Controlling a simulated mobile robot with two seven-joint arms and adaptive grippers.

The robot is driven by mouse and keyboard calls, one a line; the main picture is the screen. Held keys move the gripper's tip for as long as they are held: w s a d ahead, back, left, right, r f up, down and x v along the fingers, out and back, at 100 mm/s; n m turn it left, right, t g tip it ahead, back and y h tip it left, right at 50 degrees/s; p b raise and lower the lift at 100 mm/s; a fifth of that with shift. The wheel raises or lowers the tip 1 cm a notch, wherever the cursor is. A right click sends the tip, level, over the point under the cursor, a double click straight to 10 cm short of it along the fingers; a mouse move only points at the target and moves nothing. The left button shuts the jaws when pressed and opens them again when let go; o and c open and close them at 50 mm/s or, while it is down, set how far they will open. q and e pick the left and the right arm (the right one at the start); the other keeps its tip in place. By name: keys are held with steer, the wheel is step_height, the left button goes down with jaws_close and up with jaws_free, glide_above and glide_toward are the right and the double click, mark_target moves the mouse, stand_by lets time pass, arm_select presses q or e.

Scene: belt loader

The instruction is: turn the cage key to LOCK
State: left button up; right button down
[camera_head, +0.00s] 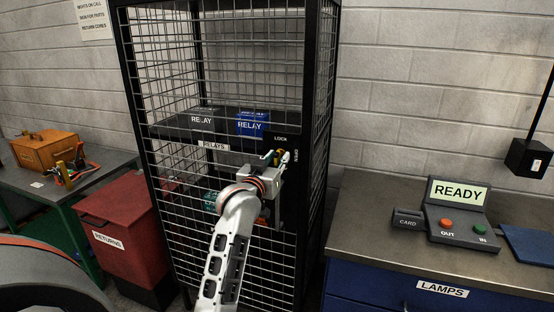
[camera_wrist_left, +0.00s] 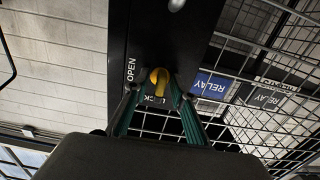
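The cage (camera_head: 322,120) is a black-framed mesh locker in the middle of the head view. Its lock plate (camera_wrist_left: 195,40) carries the words OPEN and LOCK. The yellow cage key (camera_wrist_left: 158,78) sits on this plate, near both words in the left wrist view. My left gripper (camera_head: 276,156) is at the plate; in the left wrist view its green-padded fingers (camera_wrist_left: 157,92) stand on either side of the key, with a gap visible between the tips. Its body hides much of the lock in the head view, and the key's exact angle is unclear. My right gripper is out of view.
Blue (camera_head: 251,124) and grey (camera_head: 202,122) RELAY boxes are on the cage shelf. A red RETURNS bin (camera_head: 118,222) and a bench with an orange toolbox (camera_head: 44,149) stand left. Right is a counter (camera_head: 365,240) with a READY panel (camera_head: 458,193).

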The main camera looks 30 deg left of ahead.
arm_select(q)
steer(key=v, duration=1.2)
stand_by(0.4)
steer(key=s+d+f+m+g+h, duration=0.2)
steer(key=d+f, duration=0.2)
steer(key=f, duration=0.7)
steer(key=s+d+f+m+g+h, duration=0.15)
steer(key=d+f, duration=0.25)
steer(key=f, duration=0.8)
steer(key=s+d+f+m+g+h, duration=0.1)
steer(key=s+d+f, duration=0.4)
steer(key=s+f, duration=0.5)
steer(key=s+d+f+m+g+h, duration=0.1)
steer(key=s+d+f, duration=0.4)
steer(key=s+f, duration=0.5)
step_height(320, 180, down, 3)
steer(key=shift+s+r+m+g, duration=0.25)
steer(key=shift+m+g, duration=0.4)
steer(key=shift+g, duration=0.2)
steer(key=shift+w+h, duration=0.1)
steer(key=shift+h, duration=0.15)
